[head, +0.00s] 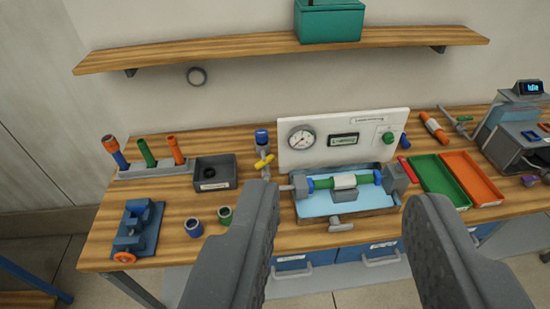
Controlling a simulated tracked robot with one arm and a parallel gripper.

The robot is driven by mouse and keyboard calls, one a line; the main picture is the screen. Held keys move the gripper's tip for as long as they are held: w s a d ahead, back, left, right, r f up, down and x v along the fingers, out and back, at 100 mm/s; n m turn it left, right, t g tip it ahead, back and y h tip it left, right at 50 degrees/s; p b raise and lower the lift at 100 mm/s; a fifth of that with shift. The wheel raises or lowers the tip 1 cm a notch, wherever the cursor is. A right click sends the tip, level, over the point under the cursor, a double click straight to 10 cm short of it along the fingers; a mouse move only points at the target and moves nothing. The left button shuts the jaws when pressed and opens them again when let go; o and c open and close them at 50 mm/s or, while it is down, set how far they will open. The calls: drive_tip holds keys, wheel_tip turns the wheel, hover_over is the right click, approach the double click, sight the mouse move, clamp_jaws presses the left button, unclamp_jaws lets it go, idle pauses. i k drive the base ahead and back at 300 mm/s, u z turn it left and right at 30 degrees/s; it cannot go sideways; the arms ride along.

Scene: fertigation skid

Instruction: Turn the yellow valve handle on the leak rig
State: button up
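The yellow valve handle (264,161) sits on a small upright valve with a blue top (262,137), just left of the white gauge panel (342,141). The leak rig (345,181) has a light blue basin with a green and blue pipe piece clamped across it by grey blocks. My gripper (342,222) is open and empty, with its two large grey fingers in the foreground. The left finger's tip is below the yellow handle in the picture and covers part of the bench near the basin's left side. The gripper appears apart from the handle.
A dark grey box (214,174), a rack of coloured tools (153,165) and a blue vise (137,228) stand at the left. Green (437,181) and orange (471,177) trays lie at the right. A wooden shelf (220,48) hangs above the bench.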

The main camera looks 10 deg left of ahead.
sight(264, 164)
drive_tip(key=z, duration=0.6)
drive_tip(key=i, duration=1.9)
drive_tip(key=u, duration=0.65)
